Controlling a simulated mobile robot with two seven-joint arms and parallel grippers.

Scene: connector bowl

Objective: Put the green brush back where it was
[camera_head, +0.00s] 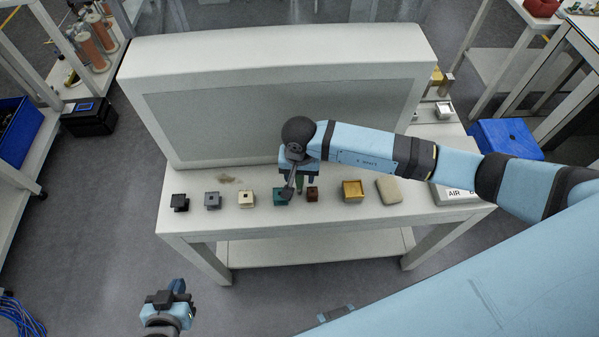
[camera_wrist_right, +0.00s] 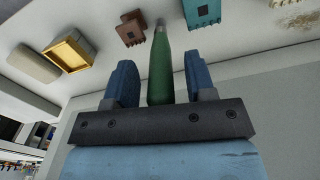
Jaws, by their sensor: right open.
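The green brush (camera_wrist_right: 160,65) shows in the right wrist view as a green handle with a grey end, lying between the two blue fingers of my right gripper (camera_wrist_right: 162,85). The fingers are open, with a gap on each side of the handle. In the head view my right gripper (camera_head: 299,180) is over the table's front part, and a bit of the green brush (camera_head: 300,184) shows below it. The brush's grey end is between the brown block (camera_wrist_right: 130,28) and the teal block (camera_wrist_right: 202,12). My left gripper (camera_head: 168,298) is off the table at lower left; its jaw opening is unclear.
On the white table (camera_head: 330,212) stand a black block (camera_head: 180,202), a grey-blue block (camera_head: 212,200), a cream block (camera_head: 246,199), a yellow box (camera_head: 353,190) and a beige pad (camera_head: 389,191). Brown debris (camera_head: 226,179) lies behind the blocks. A grey panel (camera_head: 240,115) rises at the back.

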